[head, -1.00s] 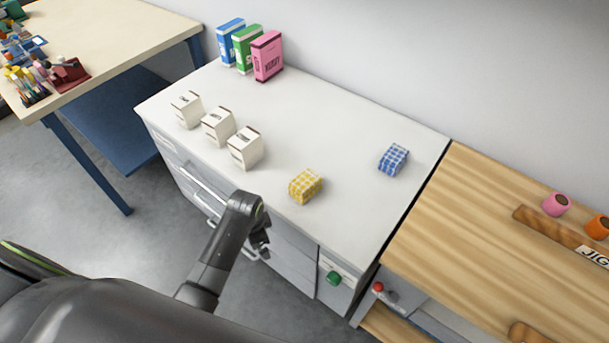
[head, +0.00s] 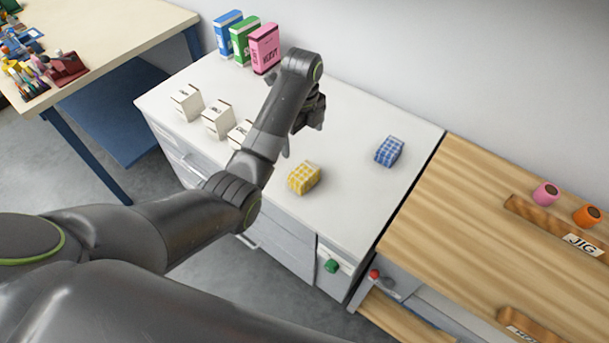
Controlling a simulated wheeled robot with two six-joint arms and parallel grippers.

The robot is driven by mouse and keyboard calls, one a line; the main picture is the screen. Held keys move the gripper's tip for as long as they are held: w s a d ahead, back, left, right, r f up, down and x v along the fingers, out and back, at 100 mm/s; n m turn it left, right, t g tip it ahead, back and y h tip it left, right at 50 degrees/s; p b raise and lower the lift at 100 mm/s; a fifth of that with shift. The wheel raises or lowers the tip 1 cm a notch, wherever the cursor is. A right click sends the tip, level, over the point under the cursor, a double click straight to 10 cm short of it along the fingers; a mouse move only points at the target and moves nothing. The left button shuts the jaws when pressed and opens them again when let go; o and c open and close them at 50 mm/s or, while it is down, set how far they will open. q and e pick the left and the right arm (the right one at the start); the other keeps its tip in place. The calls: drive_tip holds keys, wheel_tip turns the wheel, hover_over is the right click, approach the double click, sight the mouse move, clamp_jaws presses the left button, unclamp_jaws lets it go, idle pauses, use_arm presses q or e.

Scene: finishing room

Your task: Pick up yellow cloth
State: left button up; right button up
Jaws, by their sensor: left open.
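The yellow checked cloth (head: 304,178) is a small folded block on the white cabinet top (head: 350,120), near its front edge. My left gripper (head: 302,140) is above the cabinet top, up and behind the cloth in the picture, apart from it. It is open with nothing seen between its fingers. My left forearm crosses the cabinet's front edge to the left of the cloth. My right gripper is not in view.
A blue checked cloth (head: 389,151) lies to the right. White cartons (head: 218,119) stand left, one partly hidden by my arm. Blue, green and pink boxes (head: 264,47) stand at the back. A wooden bench (head: 470,230) adjoins on the right.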

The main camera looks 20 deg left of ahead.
use_arm(q)
drive_tip(key=b, duration=0.5)
hover_over(305, 171)
wheel_tip(305, 171, down, 5)
drive_tip(key=f, duration=0.4)
drive_tip(key=f+p, duration=0.1)
drive_tip(key=f, duration=0.1)
drive_tip(key=shift+s+a+f, duration=0.15)
drive_tip(key=shift+a, duration=0.1)
drive_tip(key=shift+d+f+p, duration=0.15)
drive_tip(key=shift+f+p, duration=0.25)
drive_tip(key=shift+f, duration=2.55)
drive_tip(key=shift+c, duration=0.3)
drive_tip(key=c, duration=0.9)
drive_tip(key=shift+o, duration=0.2)
drive_tip(key=shift+r+b, duration=0.35)
drive_tip(key=shift+r, duration=4.7)
